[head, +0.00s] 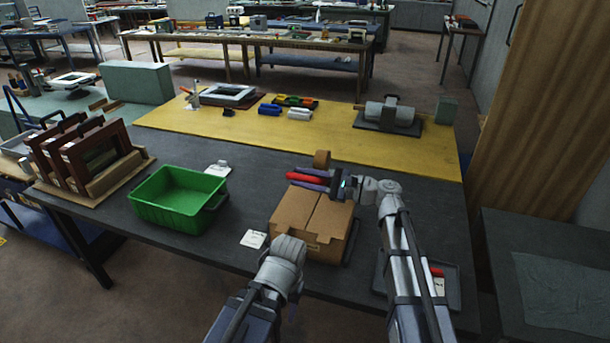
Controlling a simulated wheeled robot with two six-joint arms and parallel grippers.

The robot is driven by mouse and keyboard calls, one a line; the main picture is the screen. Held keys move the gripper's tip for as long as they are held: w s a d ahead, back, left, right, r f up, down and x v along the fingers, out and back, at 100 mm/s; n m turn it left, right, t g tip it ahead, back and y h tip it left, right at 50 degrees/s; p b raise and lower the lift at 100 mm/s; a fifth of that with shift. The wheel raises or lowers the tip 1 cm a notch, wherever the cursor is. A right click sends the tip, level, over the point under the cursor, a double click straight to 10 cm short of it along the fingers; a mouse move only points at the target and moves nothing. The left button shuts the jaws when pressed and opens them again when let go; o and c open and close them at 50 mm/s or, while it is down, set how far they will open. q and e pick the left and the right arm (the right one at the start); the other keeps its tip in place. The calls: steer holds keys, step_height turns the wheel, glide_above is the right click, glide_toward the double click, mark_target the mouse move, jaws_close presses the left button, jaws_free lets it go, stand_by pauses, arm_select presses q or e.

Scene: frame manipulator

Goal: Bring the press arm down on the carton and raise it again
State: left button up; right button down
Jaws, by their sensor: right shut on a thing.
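The closed brown carton (292,212) lies on the dark grey table near its front edge. Its top flaps meet at a seam, and a dark edge shows at its lower right. My right gripper (308,181) is above the carton's back edge. Its fingers are shut around a red bar (303,177), which looks like the press arm's handle. The rest of the press arm is hidden or too small to make out. My left arm reaches up to the carton's front left corner; its fingers are hidden.
A green bin (180,188) stands left of the carton, with wooden frames (85,150) on a rack farther left. A brown roll (322,159) is behind the carton. A dark tray (452,292) lies at right. The yellow surface (340,140) behind has clear room.

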mark_target(325, 183)
steer(key=shift+f, duration=0.1)
stand_by(0.3)
steer(key=c, duration=0.7)
jaws_free()
steer(key=v, duration=0.8)
steer(key=shift+a, duration=0.1)
